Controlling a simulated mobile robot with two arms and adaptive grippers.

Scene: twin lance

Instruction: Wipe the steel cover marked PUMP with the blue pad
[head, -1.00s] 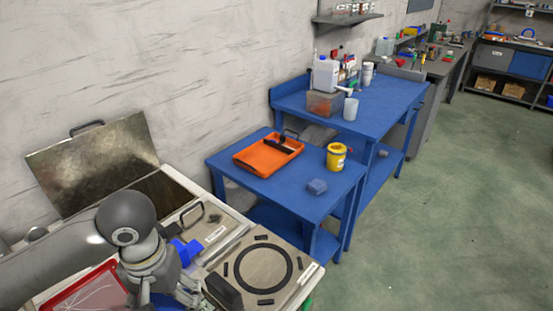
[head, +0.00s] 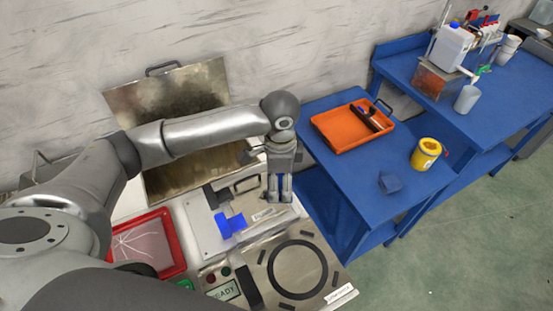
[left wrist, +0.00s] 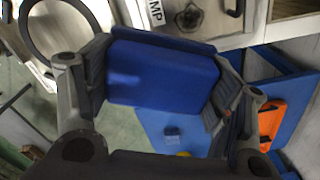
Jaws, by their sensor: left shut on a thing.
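My left gripper (head: 280,198) is shut on the blue pad, which fills the space between its fingers in the left wrist view (left wrist: 165,75). In the head view the fingers mostly hide the pad. The gripper points down over the right part of the steel cover (head: 205,232). The cover has a handle (head: 247,185) and a white label (head: 262,214). In the left wrist view the label (left wrist: 155,12) shows only "MP", with a dark smudge (left wrist: 190,16) beside it. I cannot tell whether the pad touches the cover. My right gripper is not in view.
A blue fitting (head: 230,225) stands up at the cover's left. A second plate with a black ring (head: 297,270) lies in front. A raised steel lid (head: 175,110) stands behind. A blue table (head: 345,180) at right holds an orange tray (head: 345,135), yellow tub (head: 426,154) and blue block (head: 390,183).

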